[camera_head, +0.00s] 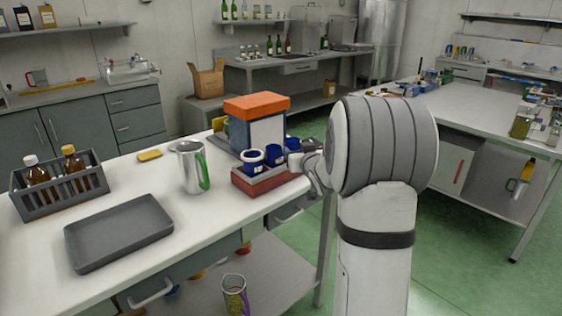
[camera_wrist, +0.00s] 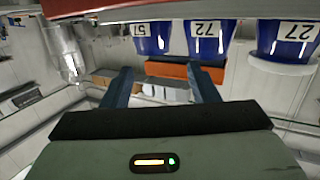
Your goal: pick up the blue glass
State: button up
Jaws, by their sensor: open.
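Three small blue glasses stand in a red and grey holder (camera_head: 262,183) on the white table in the head view: a left one (camera_head: 252,160), a middle one (camera_head: 274,155) and a right one (camera_head: 292,144). My gripper is at the right end of the holder, largely hidden behind my arm. In the wrist view, my gripper (camera_wrist: 160,88) is open with nothing between its fingers. Three blue glasses with white number labels hang along the top there, a left one (camera_wrist: 150,40), a middle one (camera_wrist: 210,42) and a right one (camera_wrist: 284,48), beyond the fingertips.
An orange-topped box (camera_head: 257,120) stands directly behind the holder. A metal jug with a green handle (camera_head: 191,168) is to its left. A grey tray (camera_head: 118,234) and a crate of brown bottles (camera_head: 60,194) are farther left. A yellow block (camera_head: 150,155) lies behind them.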

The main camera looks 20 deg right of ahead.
aim_at(292, 140)
jog(key=shift+w+d+f+t+y+b, duration=0.4)
jog(key=shift+w+d+f+t, duration=0.35)
jog(key=shift+w+d, duration=0.2)
jog(key=shift+n, duration=0.3)
jog(key=w, duration=0.7)
jog(key=shift+w+d+r, duration=0.1)
jog(key=shift+w+r, duration=0.15)
jog(key=shift+w, duration=0.05)
jog(key=c, duration=0.8)
jog(key=shift+o, duration=0.2)
jog(key=shift+r, duration=0.1)
